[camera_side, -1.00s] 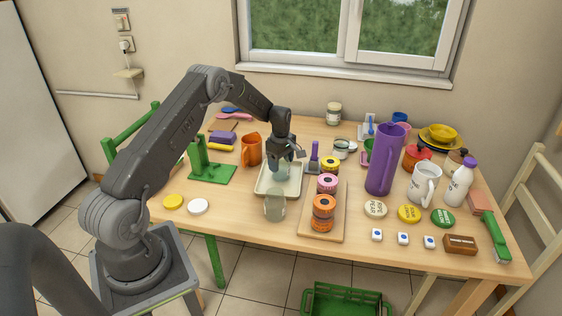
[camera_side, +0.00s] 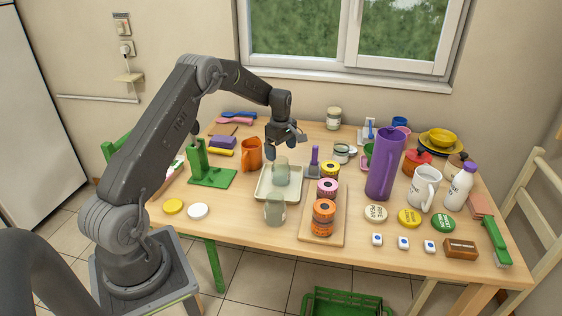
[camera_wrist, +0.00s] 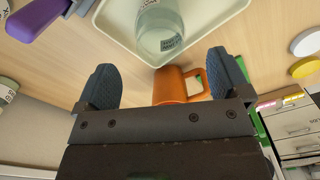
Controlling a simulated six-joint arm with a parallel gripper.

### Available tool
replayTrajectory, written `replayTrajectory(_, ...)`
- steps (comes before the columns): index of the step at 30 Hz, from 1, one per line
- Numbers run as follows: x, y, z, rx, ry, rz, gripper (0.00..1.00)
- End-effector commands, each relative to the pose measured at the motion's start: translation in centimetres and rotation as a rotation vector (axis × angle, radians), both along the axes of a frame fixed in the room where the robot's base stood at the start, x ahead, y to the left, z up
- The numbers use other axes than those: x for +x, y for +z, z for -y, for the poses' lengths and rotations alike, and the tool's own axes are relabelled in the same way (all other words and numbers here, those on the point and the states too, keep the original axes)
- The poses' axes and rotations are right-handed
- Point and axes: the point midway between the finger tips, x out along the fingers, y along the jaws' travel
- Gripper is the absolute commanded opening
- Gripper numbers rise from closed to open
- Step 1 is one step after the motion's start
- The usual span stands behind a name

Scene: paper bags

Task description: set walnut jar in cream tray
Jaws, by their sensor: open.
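A pale green glass jar (camera_side: 281,169) stands upright in the cream tray (camera_side: 262,191). In the wrist view the jar (camera_wrist: 160,30) shows a small label I cannot read for certain, and the tray (camera_wrist: 118,32) lies around its base. A second clear greenish jar (camera_side: 274,210) stands on the table just in front of the tray. I cannot tell from a label which one is walnut. My gripper (camera_side: 284,147) is open and empty, above and slightly behind the jar in the tray. In the wrist view its fingers (camera_wrist: 163,65) are wide apart with nothing between them.
An orange mug (camera_side: 251,153) and a green stand (camera_side: 210,178) are left of the tray. A wooden board (camera_side: 336,228) with stacked ring-shaped items and a purple pitcher (camera_side: 384,165) are to the right. Several lids lie along the front. A purple-handled tool (camera_side: 314,160) stands close by.

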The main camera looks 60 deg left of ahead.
Motion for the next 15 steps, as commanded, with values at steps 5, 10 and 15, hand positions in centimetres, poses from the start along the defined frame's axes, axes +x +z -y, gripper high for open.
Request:
replayTrajectory(5,0.1,3.3,0.0,0.002,0.000,0.003,0.95)
replayTrajectory(10,0.0,4.8,0.0,0.000,-0.002,0.001,0.95)
replayTrajectory(15,-0.2,8.1,2.2,0.016,-0.100,0.026,0.95)
